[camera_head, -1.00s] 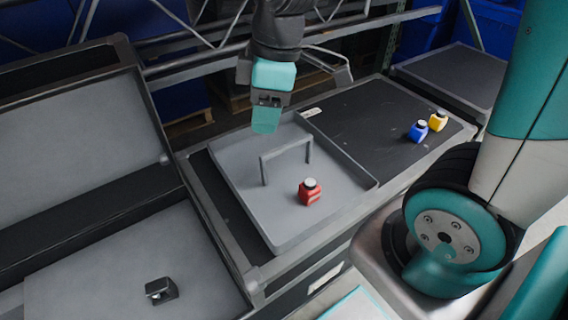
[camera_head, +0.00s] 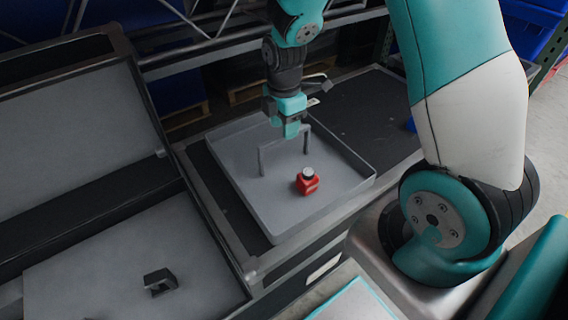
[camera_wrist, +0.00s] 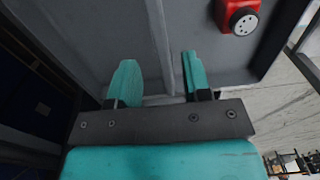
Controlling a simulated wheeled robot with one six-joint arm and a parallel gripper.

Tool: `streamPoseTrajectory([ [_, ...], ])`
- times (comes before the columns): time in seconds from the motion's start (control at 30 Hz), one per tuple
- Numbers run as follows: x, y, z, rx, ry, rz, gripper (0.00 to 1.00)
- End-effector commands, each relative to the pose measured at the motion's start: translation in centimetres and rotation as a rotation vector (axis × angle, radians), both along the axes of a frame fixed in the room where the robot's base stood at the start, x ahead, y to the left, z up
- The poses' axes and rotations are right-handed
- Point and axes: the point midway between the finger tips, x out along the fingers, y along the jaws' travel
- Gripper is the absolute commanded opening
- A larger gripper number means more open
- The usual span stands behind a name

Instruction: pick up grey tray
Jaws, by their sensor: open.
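The grey tray (camera_head: 238,175) lies flat on a dark-topped case, with an upright grey bar handle (camera_head: 262,160) in its middle. A red bottle (camera_head: 307,182) with a white cap stands in the tray, in front of the handle; it also shows at the top of the wrist view (camera_wrist: 238,16). My gripper (camera_head: 290,131) is open and points down at the handle's top bar. In the wrist view, my two teal fingers (camera_wrist: 157,75) are apart, and a grey strip that looks like the handle bar runs between them. I cannot tell whether they touch it.
An open case stands at left, with a raised lid (camera_head: 75,115) and a small dark bracket (camera_head: 160,281) on its grey floor. A sliver of a blue bottle (camera_head: 411,125) shows beside my arm.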

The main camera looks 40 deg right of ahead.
Motion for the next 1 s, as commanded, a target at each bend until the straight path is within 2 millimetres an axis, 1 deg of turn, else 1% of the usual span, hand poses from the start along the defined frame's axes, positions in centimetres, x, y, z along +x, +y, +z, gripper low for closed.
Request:
streamPoseTrajectory([
  [0.03, 0.0, 0.0, -0.6, 0.000, 0.002, 0.000, 0.45],
  [0.17, -0.1, 0.0, -1.3, 0.000, 0.001, 0.000, 0.45],
  [0.23, -0.2, 0.0, -2.1, 0.001, 0.003, 0.000, 0.45],
  [0.4, -0.5, 0.1, -4.9, 0.001, 0.004, 0.000, 0.45],
  [0.5, -0.4, 0.1, -5.9, 0.000, 0.002, 0.000, 0.45],
  [0.6, -0.4, 0.1, -6.3, 0.000, 0.000, 0.000, 0.45],
  [0.8, -0.3, 0.1, -6.3, 0.000, -0.001, 0.000, 0.45],
  [0.87, -0.3, 0.1, -6.3, 0.000, -0.001, 0.000, 0.31],
  [0.9, -0.3, 0.1, -6.3, 0.000, -0.001, 0.000, 0.22],
  [1.0, -0.3, 0.1, -6.3, 0.000, -0.001, 0.000, 0.00],
])
